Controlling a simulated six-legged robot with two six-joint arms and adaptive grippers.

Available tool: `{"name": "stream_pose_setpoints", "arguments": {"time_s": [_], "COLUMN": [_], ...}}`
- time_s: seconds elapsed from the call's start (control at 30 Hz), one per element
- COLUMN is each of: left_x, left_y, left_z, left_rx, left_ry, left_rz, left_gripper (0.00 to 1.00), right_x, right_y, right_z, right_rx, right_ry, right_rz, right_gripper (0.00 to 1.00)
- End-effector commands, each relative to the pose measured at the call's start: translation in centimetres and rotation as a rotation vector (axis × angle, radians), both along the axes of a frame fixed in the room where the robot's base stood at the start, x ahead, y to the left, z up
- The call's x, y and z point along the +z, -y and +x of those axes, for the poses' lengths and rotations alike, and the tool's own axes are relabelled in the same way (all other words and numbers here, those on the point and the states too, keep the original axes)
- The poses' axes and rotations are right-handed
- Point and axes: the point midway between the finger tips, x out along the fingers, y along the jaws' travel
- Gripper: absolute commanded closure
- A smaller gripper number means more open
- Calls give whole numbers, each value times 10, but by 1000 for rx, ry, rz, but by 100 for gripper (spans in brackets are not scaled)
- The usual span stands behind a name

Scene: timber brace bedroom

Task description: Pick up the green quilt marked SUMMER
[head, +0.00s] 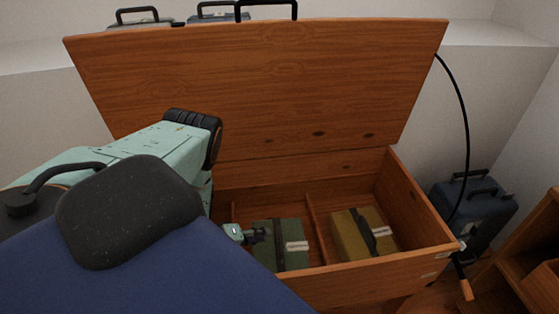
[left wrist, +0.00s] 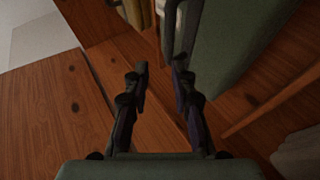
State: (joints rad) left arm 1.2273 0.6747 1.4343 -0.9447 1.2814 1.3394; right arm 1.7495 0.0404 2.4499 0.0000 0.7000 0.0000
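The green quilt (head: 268,250) lies folded in the left part of the open wooden chest (head: 345,284), with a dark strap and a white label too small to read. It also shows in the left wrist view (left wrist: 235,45), with a dark strap or handle at its near side. My left gripper (head: 259,235) is inside the chest at the quilt's left side. In the left wrist view its fingers (left wrist: 161,68) stand apart with bare wood between them, and the right fingertip is close to the strap; whether they touch I cannot tell. My right gripper is not in view.
An olive-yellow quilt (head: 350,237) with a strap and label lies right of a wooden divider (head: 318,228). The raised lid (head: 260,85) stands behind. A dark blue case (head: 470,215) is on the floor at the right, beside a wooden shelf (head: 525,250).

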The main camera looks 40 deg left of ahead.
Motion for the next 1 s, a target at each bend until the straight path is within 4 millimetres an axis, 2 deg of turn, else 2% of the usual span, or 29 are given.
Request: {"name": "stream_pose_setpoints", "arguments": {"time_s": [0.03,0.1,0.33,0.67,0.83,1.0], "left_x": [-10,-15,-22,-36,-49,-58], "left_y": [-1,-1,-1,9,21,24], "left_z": [0,0,6,31,49,64], "left_rx": [1,1,0,-1,-2,0], "left_ry": [0,1,3,3,3,2], "left_rz": [0,0,0,0,-1,0], "left_gripper": [75,75,75,75,75,75], "right_x": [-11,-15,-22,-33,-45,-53], "right_y": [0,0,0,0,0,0], "right_z": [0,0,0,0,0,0], "right_rx": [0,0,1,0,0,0], "right_ry": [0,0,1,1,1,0], "right_rz": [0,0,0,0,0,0], "right_gripper": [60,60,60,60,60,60]}}
